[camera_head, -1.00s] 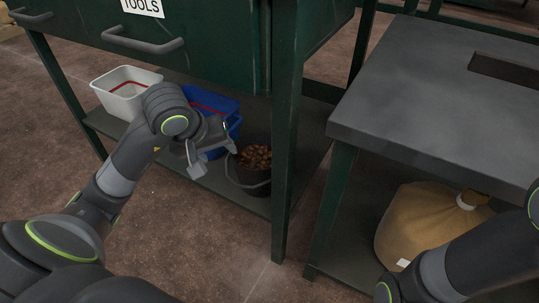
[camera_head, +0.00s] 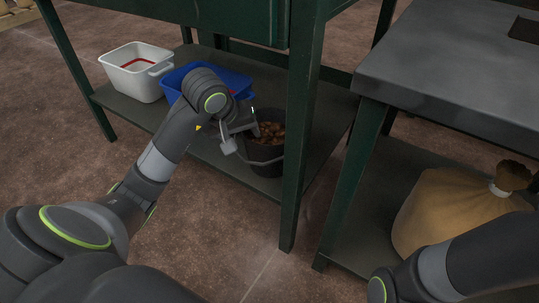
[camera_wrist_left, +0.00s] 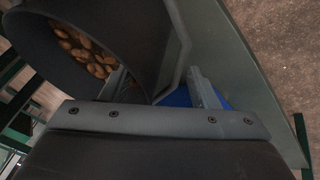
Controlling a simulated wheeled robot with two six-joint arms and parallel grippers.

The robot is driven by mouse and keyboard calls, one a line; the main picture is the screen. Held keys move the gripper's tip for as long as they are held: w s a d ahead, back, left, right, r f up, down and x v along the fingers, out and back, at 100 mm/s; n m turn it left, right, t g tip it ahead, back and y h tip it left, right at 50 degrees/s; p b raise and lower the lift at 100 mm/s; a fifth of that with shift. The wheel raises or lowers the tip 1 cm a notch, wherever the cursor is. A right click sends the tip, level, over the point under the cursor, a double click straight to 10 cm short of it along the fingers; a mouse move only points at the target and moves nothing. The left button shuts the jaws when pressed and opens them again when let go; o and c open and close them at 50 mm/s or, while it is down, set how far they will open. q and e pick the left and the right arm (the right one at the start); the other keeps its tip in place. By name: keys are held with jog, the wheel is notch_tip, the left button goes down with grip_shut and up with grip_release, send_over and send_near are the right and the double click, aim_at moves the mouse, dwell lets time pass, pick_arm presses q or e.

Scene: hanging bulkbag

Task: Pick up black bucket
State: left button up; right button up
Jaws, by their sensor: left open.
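The black bucket (camera_head: 267,171) stands upright on the lower shelf of the green workbench, beside its front right leg. It holds brown, nut-like pieces. Its grey handle hangs down across the front side. My left gripper (camera_head: 240,134) is open at the bucket's upper left side. In the left wrist view the bucket (camera_wrist_left: 130,35) fills the upper left, and the gripper's fingers (camera_wrist_left: 162,88) are apart near its wall and handle. I cannot tell whether they touch it. My right arm shows at the lower right; its gripper is out of view.
A blue bin (camera_head: 222,80) stands left of the bucket, partly behind my left arm, and a white bin (camera_head: 137,82) is farther left. The bench leg (camera_head: 294,160) is close on the right. A tan sack (camera_head: 440,215) sits under the grey table (camera_head: 430,75).

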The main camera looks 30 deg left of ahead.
pick_arm(q)
jog(key=shift+x, duration=0.85)
jog(key=shift+s, duration=0.1)
grip_shut()
jog(key=shift+r, duration=0.1)
